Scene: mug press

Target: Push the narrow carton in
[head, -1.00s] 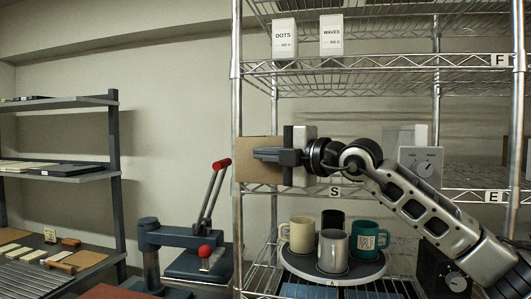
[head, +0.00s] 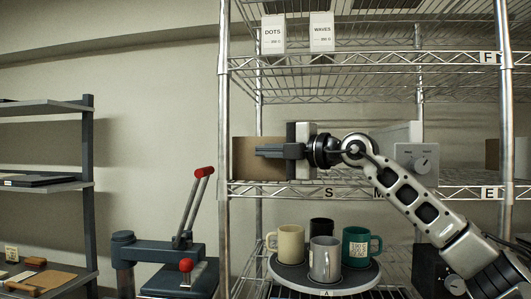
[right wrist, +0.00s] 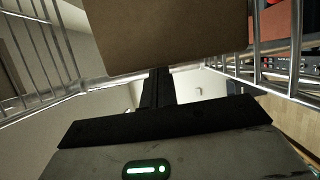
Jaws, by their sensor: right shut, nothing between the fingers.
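A plain brown carton (head: 258,171) stands at the left end of the shelf level marked S, just inside the left front post. It also shows close up in the right wrist view (right wrist: 170,40), filling the upper middle. My right gripper (head: 263,150) is shut and empty, level with the carton and overlapping its face in the head view. In the right wrist view the shut fingers (right wrist: 157,82) reach up to the carton's lower edge. I cannot tell whether they touch it. My left gripper is not in view.
A grey box with a dial (head: 418,165) stands right on the same shelf. Below, several mugs stand on a round tray (head: 325,284). Two white cartons, DOTS (head: 273,35) and WAVES (head: 321,32), stand above. A lever press (head: 160,250) stands left of the rack.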

